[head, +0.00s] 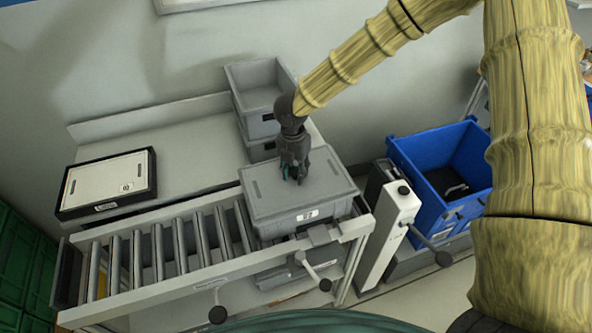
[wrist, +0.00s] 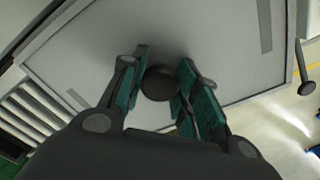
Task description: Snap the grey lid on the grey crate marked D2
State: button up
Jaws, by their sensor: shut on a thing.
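The grey lid (head: 325,182) lies over the top of a grey crate (head: 285,225) at the right end of the roller conveyor. The crate carries a white label, too small to read. In the wrist view, the green-padded fingers (wrist: 160,88) are shut on the dark round knob (wrist: 158,82) of the lid (wrist: 215,45). I cannot tell whether the lid's rim is fully down on the crate.
Open grey crates (head: 236,82) are stacked behind. A black-edged case with a white top (head: 107,186) lies on the left of the bench. Bare rollers (head: 176,243) run left of the crate. A white post (head: 388,232) with a lever and a blue bin (head: 408,160) stand to the right.

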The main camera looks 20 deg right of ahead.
jog(key=o, duration=1.2)
jog(key=o, duration=0.5)
jog(key=shift+c, duration=0.2)
jog(key=shift+r, duration=0.15)
jog(key=shift+r+p, duration=2.65)
jog(key=shift+r, duration=0.75)
